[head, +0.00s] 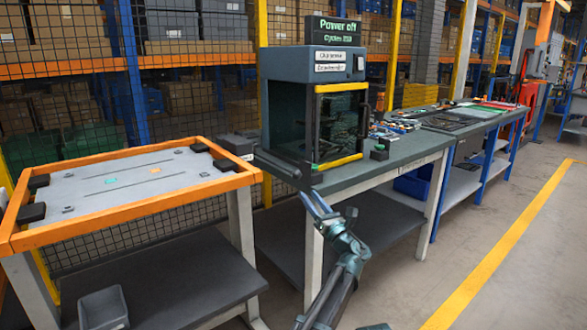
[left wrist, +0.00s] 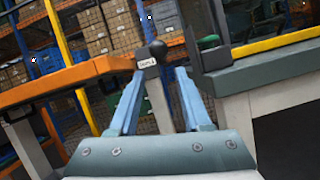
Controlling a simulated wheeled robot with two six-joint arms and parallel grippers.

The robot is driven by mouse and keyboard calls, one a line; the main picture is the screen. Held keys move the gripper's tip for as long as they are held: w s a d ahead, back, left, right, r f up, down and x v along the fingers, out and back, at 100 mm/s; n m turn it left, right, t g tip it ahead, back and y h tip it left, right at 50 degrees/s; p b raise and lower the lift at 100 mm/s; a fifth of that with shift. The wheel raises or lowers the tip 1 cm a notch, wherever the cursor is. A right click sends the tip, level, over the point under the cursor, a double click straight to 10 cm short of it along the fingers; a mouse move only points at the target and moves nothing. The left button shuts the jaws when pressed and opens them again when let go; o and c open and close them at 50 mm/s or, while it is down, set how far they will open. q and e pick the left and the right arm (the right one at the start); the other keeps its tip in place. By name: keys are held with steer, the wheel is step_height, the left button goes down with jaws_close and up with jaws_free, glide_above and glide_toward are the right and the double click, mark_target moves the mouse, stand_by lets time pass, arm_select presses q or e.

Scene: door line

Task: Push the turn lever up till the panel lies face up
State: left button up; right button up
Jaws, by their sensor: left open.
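The panel (head: 95,186) is a grey board lying flat in an orange frame (head: 130,208), with dark slots, a green mark and an orange mark on its upper side. I cannot tell which face this is. A labelled grey box (head: 237,146) sits at the frame's right end. A dark bar, seemingly the turn lever (head: 278,166), reaches from it toward the right. My left gripper (head: 314,202) is open and empty, apart from the knob. My right gripper is not in view.
A glass-fronted cabinet (head: 314,105) with a yellow-edged door stands on the green-grey workbench (head: 385,168), right of the lever. A grey bin (head: 103,309) sits on the shelf below the panel. Mesh fencing stands behind. The floor at right is clear.

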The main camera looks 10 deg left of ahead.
mark_target(289, 171)
arm_select(q)
steer(key=p+x, duration=0.4)
steer(key=x, duration=0.8)
steer(key=shift+w+a+r+p, duration=0.25)
steer(key=shift+w+a+p, duration=0.15)
steer(key=shift+a, duration=0.15)
jaws_close()
stand_by(0.7)
